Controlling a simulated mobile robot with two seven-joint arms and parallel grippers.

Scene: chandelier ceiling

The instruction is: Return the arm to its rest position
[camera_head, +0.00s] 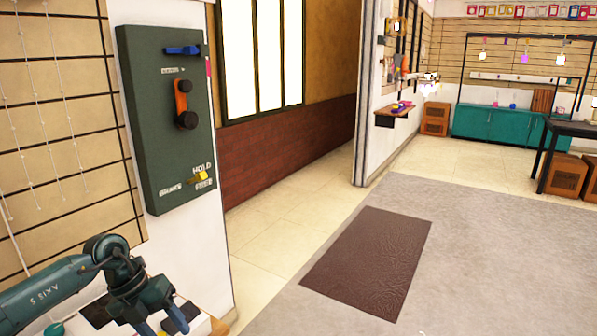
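My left arm comes in from the lower left corner, dark teal and bent at a round joint. My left gripper (163,322) is low in the picture, in front of the wall and below the green panel (155,120). Its two fingers point down and stand apart with a gap between them, and I see nothing held there. The panel carries a blue handle (183,50), an orange and black crank (184,105) and a yellow switch (199,177) near the word HOLD. The gripper is clear of all of these. My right gripper is not in view.
A light surface with small dark and coloured items (97,312) lies under the gripper, partly hidden. A slatted wall (60,130) with hanging cords is at left. A brown mat (370,262) lies on the open grey floor. Teal cabinets (495,125) and a dark table (575,130) stand far right.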

